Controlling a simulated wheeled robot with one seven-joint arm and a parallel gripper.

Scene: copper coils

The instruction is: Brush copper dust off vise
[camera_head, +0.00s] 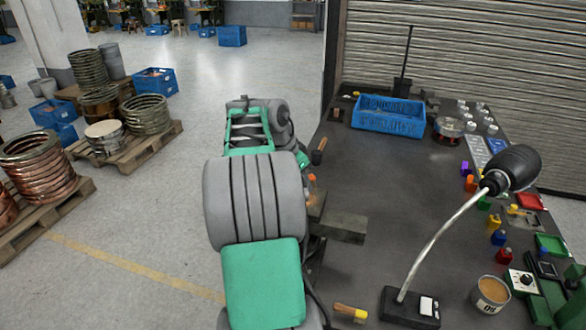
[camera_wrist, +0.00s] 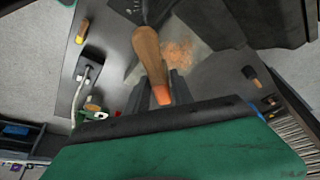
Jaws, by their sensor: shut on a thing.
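The grey vise (camera_head: 343,228) stands at the left edge of the dark workbench, partly hidden behind my arm. In the wrist view its dark metal (camera_wrist: 208,22) fills the upper right. A patch of copper dust (camera_wrist: 180,52) lies on a lighter grey surface beside it. My gripper (camera_wrist: 160,88) is shut on a brush with a wooden handle (camera_wrist: 148,52) and an orange end. The handle reaches over the area next to the dust. The bristles are not clear, and I cannot tell whether they touch the vise. My arm hides most of the gripper in the head view.
A blue crate (camera_head: 388,116) stands at the back of the bench. A black-headed lamp (camera_head: 430,246) and an oil tin (camera_head: 490,293) are at the front right. A yellow-handled tool (camera_head: 350,312) lies at the front edge. The bench middle is clear.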

